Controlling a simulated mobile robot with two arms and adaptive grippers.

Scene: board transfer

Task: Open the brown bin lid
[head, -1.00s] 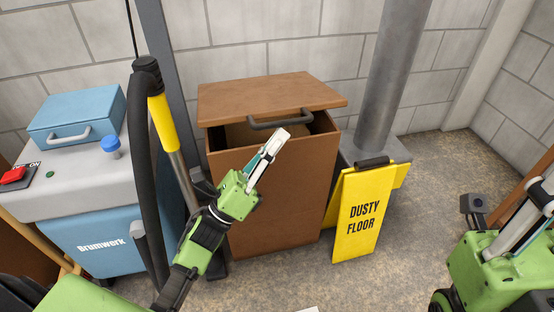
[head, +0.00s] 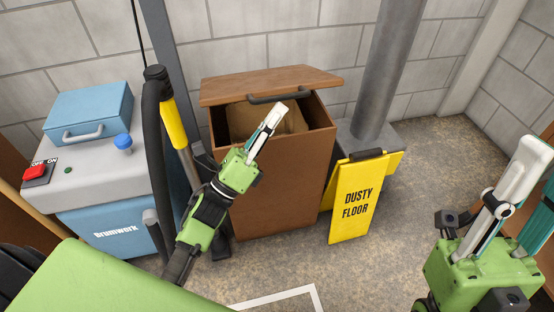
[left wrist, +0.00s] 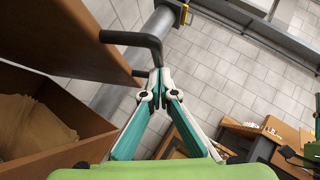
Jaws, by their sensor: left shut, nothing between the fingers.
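The brown bin (head: 275,190) stands against the wall with its lid (head: 265,84) partly raised, leaving a gap at the front. Brown, paper-like contents (head: 262,122) show inside, and also in the left wrist view (left wrist: 25,110). The lid's dark handle (head: 280,95) is on its front edge. My left gripper (head: 278,110) is shut and empty in front of the opening, just under the handle. In the left wrist view its fingertips (left wrist: 159,75) meet by one end of the handle (left wrist: 135,40); contact is unclear.
A yellow "DUSTY FLOOR" sign (head: 355,203) stands right of the bin, near a grey pipe (head: 390,70). A blue-grey machine (head: 100,170) with a hose (head: 155,150) stands at the left. The floor at front right is mostly clear.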

